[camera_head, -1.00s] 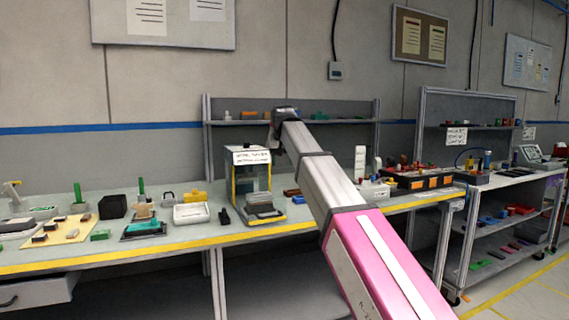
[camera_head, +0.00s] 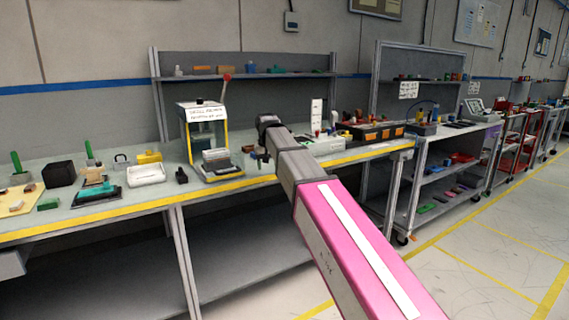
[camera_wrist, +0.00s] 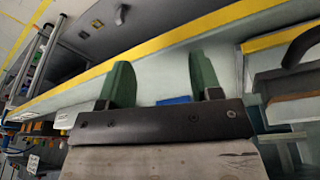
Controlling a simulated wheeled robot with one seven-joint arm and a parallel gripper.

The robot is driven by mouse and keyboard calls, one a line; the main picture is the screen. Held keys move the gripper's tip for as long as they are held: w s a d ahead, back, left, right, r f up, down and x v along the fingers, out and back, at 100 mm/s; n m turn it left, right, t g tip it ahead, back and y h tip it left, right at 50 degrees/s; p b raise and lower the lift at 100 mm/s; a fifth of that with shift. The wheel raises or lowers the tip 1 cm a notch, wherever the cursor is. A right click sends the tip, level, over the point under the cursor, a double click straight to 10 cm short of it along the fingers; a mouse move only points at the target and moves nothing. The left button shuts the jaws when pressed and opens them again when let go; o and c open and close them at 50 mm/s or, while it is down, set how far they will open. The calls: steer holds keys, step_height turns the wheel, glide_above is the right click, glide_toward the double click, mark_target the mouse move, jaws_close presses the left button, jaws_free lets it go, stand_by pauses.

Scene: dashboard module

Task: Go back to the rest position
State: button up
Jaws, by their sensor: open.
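My arm reaches forward from the lower right in the head view, and its end hangs over the front part of the long workbench (camera_head: 110,212). My gripper (camera_wrist: 162,80) shows two green fingers standing well apart in the wrist view, with nothing held between them. In the head view the fingers are small and partly lost against the bench clutter. The yellow-edged guarded fixture (camera_head: 207,135) with a red-knobbed lever stands just left of my wrist. A gap shows between them in the picture; the depth between them is hard to tell.
A white tray (camera_head: 146,174), a black cube (camera_head: 60,173) and small parts lie on the left of the bench. A dark box with orange panels (camera_head: 370,130) stands to the right. A wheeled shelf cart (camera_head: 440,178) is beyond it. The floor at right is clear.

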steer(key=s+d+f+g, duration=0.1)
steer(key=s+d+f, duration=0.7)
steer(key=f, duration=0.4)
steer(key=s+d+f+m+g, duration=0.1)
steer(key=s+d+f, duration=0.7)
steer(key=f, duration=0.4)
steer(key=s+d+f+m, duration=0.1)
steer(key=s+d+f, duration=0.6)
steer(key=d+f, duration=0.3)
step_height(320, 180, down, 3)
steer(key=shift+s+d+r+g, duration=0.1)
steer(key=shift+s+d+g, duration=0.05)
steer(key=shift+s+g, duration=0.25)
